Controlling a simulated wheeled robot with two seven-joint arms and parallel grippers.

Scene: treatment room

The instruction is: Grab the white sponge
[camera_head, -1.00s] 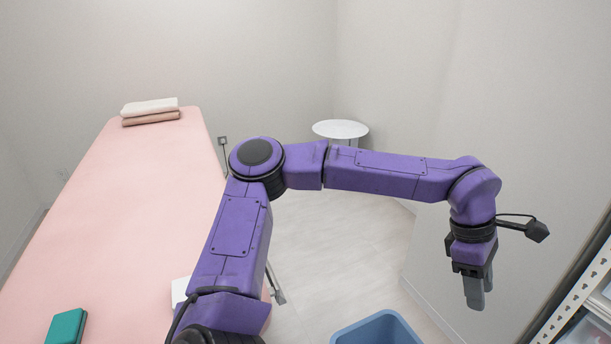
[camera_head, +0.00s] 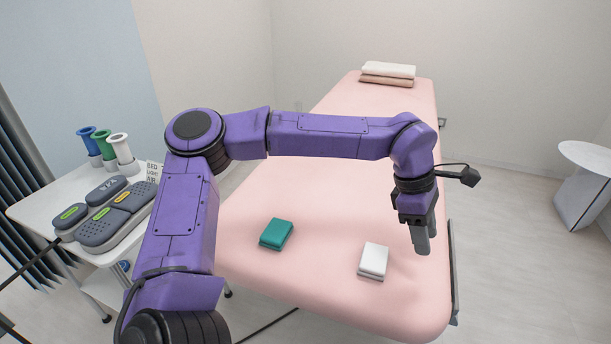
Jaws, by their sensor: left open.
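The white sponge (camera_head: 373,261) is a small block with a greyish lower edge. It lies on the pink treatment bed (camera_head: 330,290), near the bed's front end. My left gripper (camera_head: 423,240) points down, open and empty, to the right of the sponge and apart from it, over the bed's right part. The gap between its fingers is hard to see from this angle. My right gripper is not in view.
A teal sponge-like block (camera_head: 276,234) lies left of the white one. Folded towels (camera_head: 388,74) lie at the bed's far end. A white side table (camera_head: 40,212) with grey devices and coloured holders stands left. A round white table (camera_head: 588,155) stands right.

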